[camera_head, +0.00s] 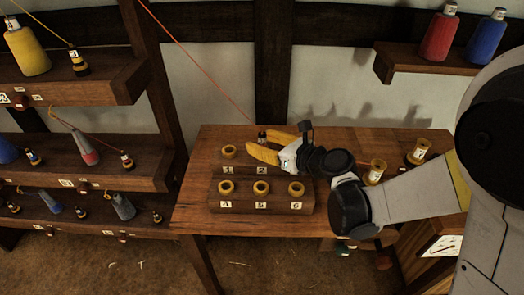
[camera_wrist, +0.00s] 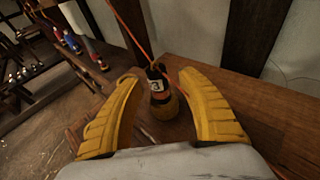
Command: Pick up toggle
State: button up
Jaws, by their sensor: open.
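A small toggle (camera_wrist: 156,85), dark on top with a white label and a yellowish lower body, stands upright on the wooden bench. An orange cord runs up from its top. In the head view the toggle (camera_head: 262,136) is partly hidden behind my gripper (camera_head: 258,143). In the wrist view my gripper (camera_wrist: 160,78) has its two yellow fingers spread, one on each side of the toggle. It is open and empty. I cannot tell whether either finger touches the toggle.
A numbered block with yellow-ringed sockets (camera_head: 261,187) sits at the bench's front left. Two yellow spools (camera_head: 376,172) stand to the right. Shelves (camera_head: 90,180) at the left hold cones and more small toggles. A wall shelf (camera_head: 420,62) carries red and blue cones.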

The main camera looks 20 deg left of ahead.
jog(key=shift+d+r, duration=0.1)
grip_shut()
